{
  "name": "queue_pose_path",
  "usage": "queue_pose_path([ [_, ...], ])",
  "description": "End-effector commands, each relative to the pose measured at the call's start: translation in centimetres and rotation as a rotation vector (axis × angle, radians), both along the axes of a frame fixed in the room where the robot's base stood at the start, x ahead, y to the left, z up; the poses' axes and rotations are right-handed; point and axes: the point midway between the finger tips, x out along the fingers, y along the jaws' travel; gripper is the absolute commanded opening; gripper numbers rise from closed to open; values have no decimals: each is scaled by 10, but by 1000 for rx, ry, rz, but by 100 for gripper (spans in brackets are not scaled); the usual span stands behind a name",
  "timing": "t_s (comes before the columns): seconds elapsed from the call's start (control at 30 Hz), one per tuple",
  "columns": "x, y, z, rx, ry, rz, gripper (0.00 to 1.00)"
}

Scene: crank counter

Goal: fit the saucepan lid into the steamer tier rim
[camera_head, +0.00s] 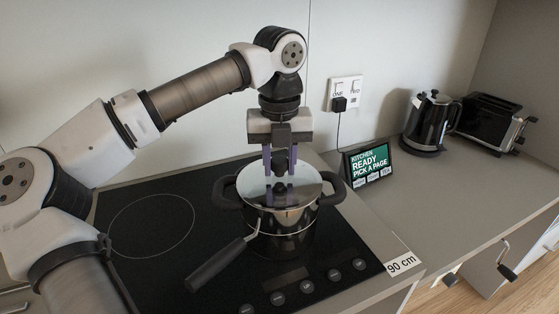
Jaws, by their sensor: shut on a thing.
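The saucepan lid (256,181), a glass disc with a bright metal rim, lies at the top of the pot stack, looking close to level. My gripper (280,200) points straight down over it, its purple fingers shut on the lid near its middle; the grasped part is mostly hidden between the fingers. The steamer tier (224,193) has two dark side handles and sits on the dark saucepan (288,242), whose long handle (215,264) points to the lower left. I cannot tell whether the lid is seated inside the tier rim or just above it.
The stack stands on a black hob (150,260) with knobs along its front edge. To the right are a small display (369,164), a wall socket (345,92), a kettle (431,122) and a toaster (494,117). The counter (440,190) in front of them is clear.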

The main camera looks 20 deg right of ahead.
Motion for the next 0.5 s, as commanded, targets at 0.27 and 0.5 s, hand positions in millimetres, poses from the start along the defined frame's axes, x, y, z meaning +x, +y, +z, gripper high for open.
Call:
queue_pose_path([
  [0.27, 0, 0, 0, 0, 0, 0, 56],
  [0.5, 0, 0, 1, 0, 0, 0, 56],
])
